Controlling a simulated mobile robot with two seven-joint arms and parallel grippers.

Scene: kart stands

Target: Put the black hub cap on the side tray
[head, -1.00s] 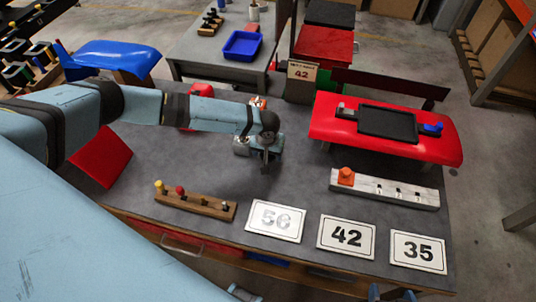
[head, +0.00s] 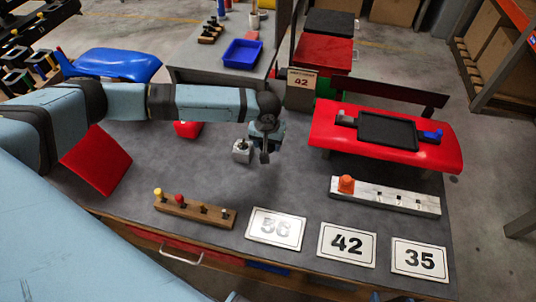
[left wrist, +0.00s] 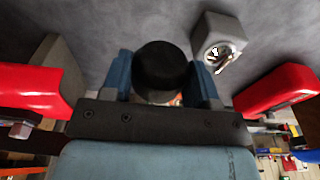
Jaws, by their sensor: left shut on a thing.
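My left gripper (head: 265,143) is shut on the black hub cap and holds it above the grey table top. In the left wrist view the dark round hub cap (left wrist: 160,66) sits between the two blue fingers of the left gripper (left wrist: 162,82). A black tray (head: 388,146) lies on the red side panel (head: 330,140) at the right, apart from the gripper. A grey block with a metal post (head: 242,151) stands just left of the gripper; it also shows in the left wrist view (left wrist: 212,28). My right gripper is not clearly in view.
A grey fitting and a blue fitting (head: 432,135) flank the tray. A white rack with an orange cap (head: 346,184), a wooden peg rack (head: 195,208) and number plates (head: 347,243) lie along the front. The table between gripper and red panel is clear.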

